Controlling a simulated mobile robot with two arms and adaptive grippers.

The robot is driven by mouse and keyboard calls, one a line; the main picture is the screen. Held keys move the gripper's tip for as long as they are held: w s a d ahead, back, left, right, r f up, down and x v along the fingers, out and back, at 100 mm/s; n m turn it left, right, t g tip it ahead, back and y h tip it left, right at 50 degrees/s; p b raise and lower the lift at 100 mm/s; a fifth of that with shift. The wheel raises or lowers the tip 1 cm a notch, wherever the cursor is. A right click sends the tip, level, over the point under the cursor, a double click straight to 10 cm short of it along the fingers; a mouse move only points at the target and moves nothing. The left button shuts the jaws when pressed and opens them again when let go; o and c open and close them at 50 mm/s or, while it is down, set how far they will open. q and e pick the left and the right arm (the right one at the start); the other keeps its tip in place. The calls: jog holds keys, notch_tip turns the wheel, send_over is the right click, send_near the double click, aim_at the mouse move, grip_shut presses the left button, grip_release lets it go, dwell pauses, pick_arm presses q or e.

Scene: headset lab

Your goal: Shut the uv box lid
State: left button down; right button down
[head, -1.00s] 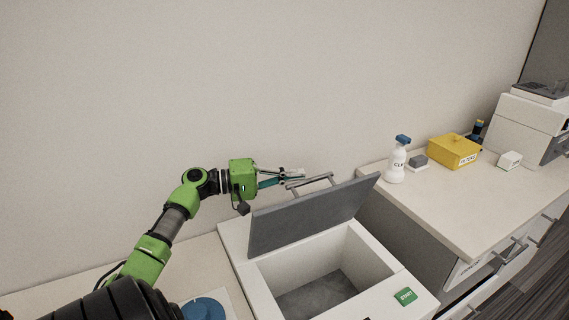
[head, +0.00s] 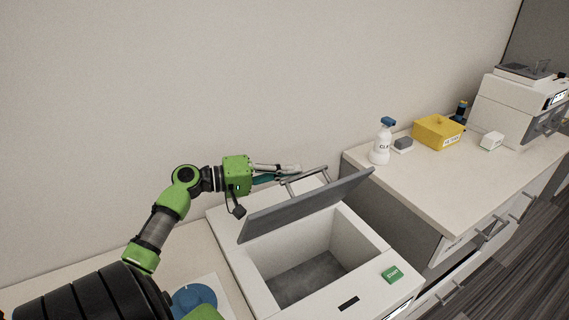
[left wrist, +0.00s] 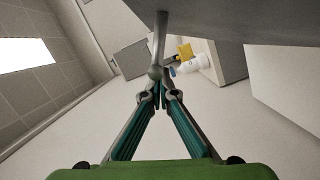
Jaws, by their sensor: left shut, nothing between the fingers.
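The uv box (head: 262,291) is a white box with a grey-floored cavity and a green START button (head: 392,274) on its front right. Its grey lid (head: 305,207) stands partly open, hinged at the back and tilted forward over the cavity. A metal bar handle (head: 304,174) is on the lid's far side. My left gripper (head: 298,169) is shut and empty behind the lid, close to the handle. In the left wrist view its fingertips (left wrist: 160,88) meet near the handle bar (left wrist: 158,45); I cannot tell whether they touch it. My right gripper is not in view.
A counter (head: 430,190) at right holds a spray bottle (head: 381,143), a grey block (head: 403,143), a yellow box (head: 437,131) and a white machine (head: 515,108). A blue round object (head: 194,300) lies left of the box. The wall is close behind.

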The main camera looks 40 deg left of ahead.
aim_at(315, 197)
pick_arm(q)
jog(key=d+f+m, duration=0.1)
jog(key=d, duration=0.1)
jog(key=s+d+f+m+b, duration=0.1)
jog(key=d, duration=0.2)
jog(key=s+d+f+m+y, duration=0.1)
jog(key=d, duration=0.1)
jog(key=shift+s+d+f+m+g+b, duration=0.1)
jog(key=shift+d+m+g+b, duration=0.1)
jog(key=shift+m+g+b, duration=0.15)
jog(key=shift+s+d+f+m+b, duration=0.15)
jog(key=shift+d+f+m+b, duration=0.1)
jog(key=shift+d, duration=0.2)
jog(key=shift+s+d+f+m+b, duration=0.1)
jog(key=shift+d+f+m, duration=0.15)
jog(key=shift+d, duration=0.15)
